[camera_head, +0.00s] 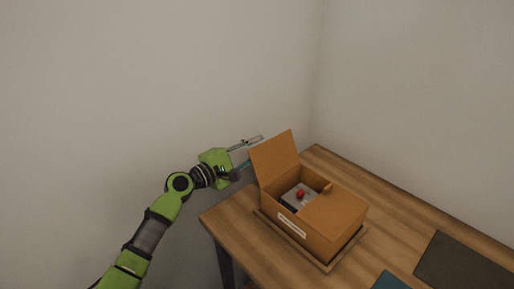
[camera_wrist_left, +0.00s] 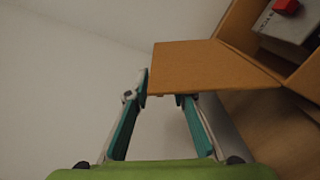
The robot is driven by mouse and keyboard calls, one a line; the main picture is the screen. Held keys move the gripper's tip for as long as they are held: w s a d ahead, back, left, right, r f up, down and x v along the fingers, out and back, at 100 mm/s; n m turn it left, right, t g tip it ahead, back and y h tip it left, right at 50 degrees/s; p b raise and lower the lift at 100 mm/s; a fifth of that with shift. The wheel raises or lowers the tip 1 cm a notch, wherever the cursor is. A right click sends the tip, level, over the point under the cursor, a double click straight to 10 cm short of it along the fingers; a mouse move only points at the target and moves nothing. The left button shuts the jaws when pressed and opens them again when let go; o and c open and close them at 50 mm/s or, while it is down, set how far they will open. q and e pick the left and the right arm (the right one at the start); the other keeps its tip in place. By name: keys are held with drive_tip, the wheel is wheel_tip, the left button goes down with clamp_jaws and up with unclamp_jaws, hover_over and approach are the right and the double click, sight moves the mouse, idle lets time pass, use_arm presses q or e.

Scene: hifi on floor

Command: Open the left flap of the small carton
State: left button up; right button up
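The small brown carton (camera_head: 318,240) stands on the wooden table with a white label on its front side. Its left flap (camera_head: 273,156) stands up and leans outward; it also shows in the wrist view (camera_wrist_left: 205,68). Its right flap (camera_head: 336,209) lies over the right part of the opening. My left gripper (camera_head: 246,154) is at the outer side of the left flap. In the wrist view its teal fingers (camera_wrist_left: 162,95) are apart, with their tips at the flap's edge; one tip is partly hidden by the flap. I cannot tell whether they touch. My right gripper is not in view.
Inside the carton is a grey box with a red part (camera_head: 300,194) on top. The carton sits on a thin brown base (camera_head: 328,267). A dark mat (camera_head: 462,263) and a blue item (camera_head: 390,281) lie on the table (camera_head: 385,205). Walls stand behind.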

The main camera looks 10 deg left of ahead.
use_arm(q)
drive_tip(key=v, duration=1.1)
drive_tip(key=shift+s+a, duration=0.25)
drive_tip(key=shift+s, duration=0.05)
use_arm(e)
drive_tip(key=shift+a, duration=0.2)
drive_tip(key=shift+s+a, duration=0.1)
